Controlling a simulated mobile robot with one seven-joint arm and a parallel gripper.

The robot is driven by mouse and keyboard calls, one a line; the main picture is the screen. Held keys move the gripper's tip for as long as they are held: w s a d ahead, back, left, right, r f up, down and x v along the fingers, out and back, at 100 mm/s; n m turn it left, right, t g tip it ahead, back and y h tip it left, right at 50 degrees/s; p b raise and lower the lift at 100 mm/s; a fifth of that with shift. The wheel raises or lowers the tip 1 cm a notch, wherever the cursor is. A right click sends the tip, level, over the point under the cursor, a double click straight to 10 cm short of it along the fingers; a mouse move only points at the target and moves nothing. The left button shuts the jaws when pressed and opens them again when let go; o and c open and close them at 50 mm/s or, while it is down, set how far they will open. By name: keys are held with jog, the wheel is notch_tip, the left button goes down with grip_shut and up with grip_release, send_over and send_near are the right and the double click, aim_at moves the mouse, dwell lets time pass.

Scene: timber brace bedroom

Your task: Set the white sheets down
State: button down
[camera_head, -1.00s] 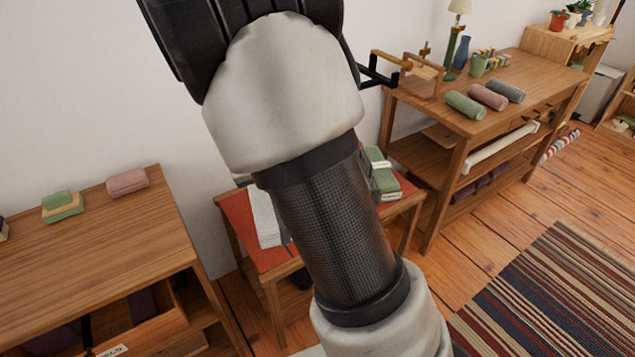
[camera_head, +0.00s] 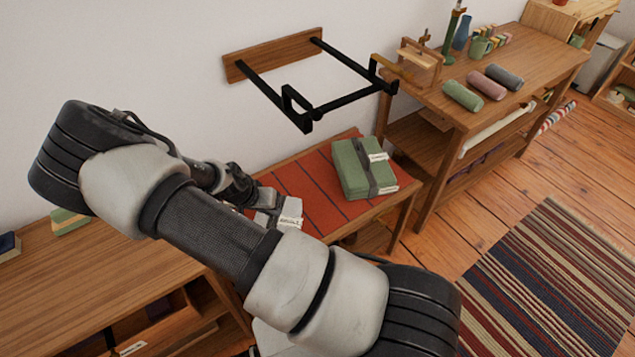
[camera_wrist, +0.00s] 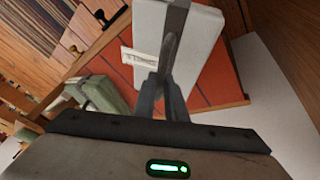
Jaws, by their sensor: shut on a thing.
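The white sheets are a folded bundle (camera_wrist: 203,48) with a grey strap and a pale label (camera_wrist: 140,57) in the wrist view. My gripper (camera_wrist: 163,92) is shut on the strap. In the head view my arm hides most of the bundle, and its label (camera_head: 290,221) shows at the left part of a red-topped wooden bench (camera_head: 300,185). The red surface (camera_wrist: 190,88) lies behind the bundle in the wrist view. I cannot tell whether the bundle touches it or hangs just above.
A strapped green bundle (camera_head: 352,170) lies on the bench's right part. A black wall rack (camera_head: 318,80) juts out above the bench. Wooden tables stand left (camera_head: 110,270) and right (camera_head: 520,75). Some red surface between the bundles is clear.

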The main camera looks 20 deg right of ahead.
jog(key=w+d+f+b, duration=0.1)
jog(key=w+d, duration=0.3)
jog(key=d, duration=0.3)
jog(key=w+d+f, duration=0.2)
jog(key=w+d, duration=0.3)
jog(key=d, duration=0.3)
jog(key=shift+f+b, duration=0.2)
jog(key=shift+b, duration=0.2)
jog(key=shift+w+d, duration=0.1)
jog(key=shift+f, duration=0.2)
jog(key=c, duration=1.8)
grip_release()
jog(key=p+v, duration=0.1)
jog(key=v, duration=1.1)
jog(key=shift+p, duration=0.4)
